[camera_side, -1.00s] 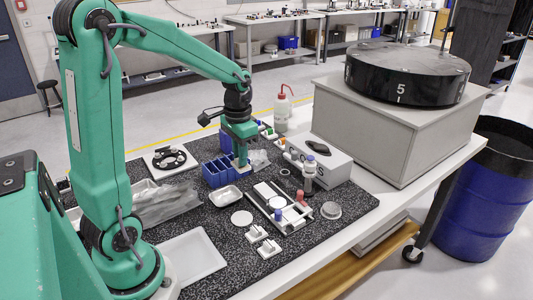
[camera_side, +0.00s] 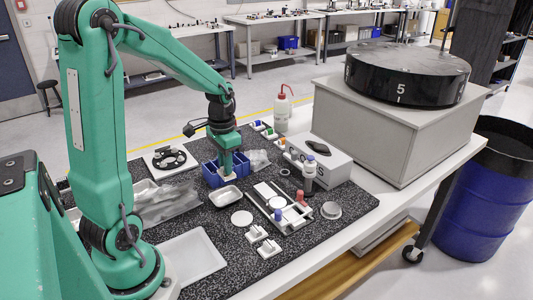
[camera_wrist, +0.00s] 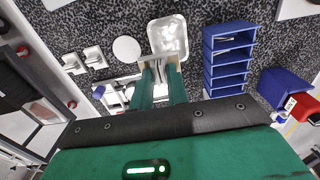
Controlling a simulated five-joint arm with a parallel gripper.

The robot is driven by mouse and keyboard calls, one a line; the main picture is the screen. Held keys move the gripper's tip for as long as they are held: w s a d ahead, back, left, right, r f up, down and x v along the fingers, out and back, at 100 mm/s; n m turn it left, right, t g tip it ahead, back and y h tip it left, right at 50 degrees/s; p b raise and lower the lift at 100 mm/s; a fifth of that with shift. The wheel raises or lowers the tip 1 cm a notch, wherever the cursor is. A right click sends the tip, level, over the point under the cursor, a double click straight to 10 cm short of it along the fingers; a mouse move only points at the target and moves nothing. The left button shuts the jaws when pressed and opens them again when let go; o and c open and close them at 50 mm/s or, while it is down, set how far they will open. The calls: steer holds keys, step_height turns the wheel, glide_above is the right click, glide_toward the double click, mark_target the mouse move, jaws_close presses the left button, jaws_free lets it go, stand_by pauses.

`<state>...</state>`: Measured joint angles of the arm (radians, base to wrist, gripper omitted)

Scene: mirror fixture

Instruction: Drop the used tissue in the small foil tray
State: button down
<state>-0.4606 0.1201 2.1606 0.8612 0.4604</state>
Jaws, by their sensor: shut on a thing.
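The small foil tray (camera_side: 227,196) sits on the speckled mat, in front of the blue bins. In the wrist view the tray (camera_wrist: 168,36) lies just beyond my fingertips. My gripper (camera_side: 228,173) points down close behind the tray, in front of or over the blue bins. Its fingertips (camera_wrist: 160,70) are shut on a small pale thing, taken as the used tissue; little of it shows between the fingers. I cannot tell the exact height above the tray.
Blue divided bins (camera_wrist: 226,60) stand right beside the tray in the wrist view. A white round disc (camera_side: 242,218) and a white fixture (camera_side: 280,205) lie near the tray. A clear bag (camera_side: 168,202) lies left. A grey box (camera_side: 320,160) stands right.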

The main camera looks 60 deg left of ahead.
steer(key=shift+f, duration=1.95)
steer(key=c, duration=1.3)
jaws_free()
steer(key=shift+r, duration=0.1)
steer(key=shift+r, duration=3.85)
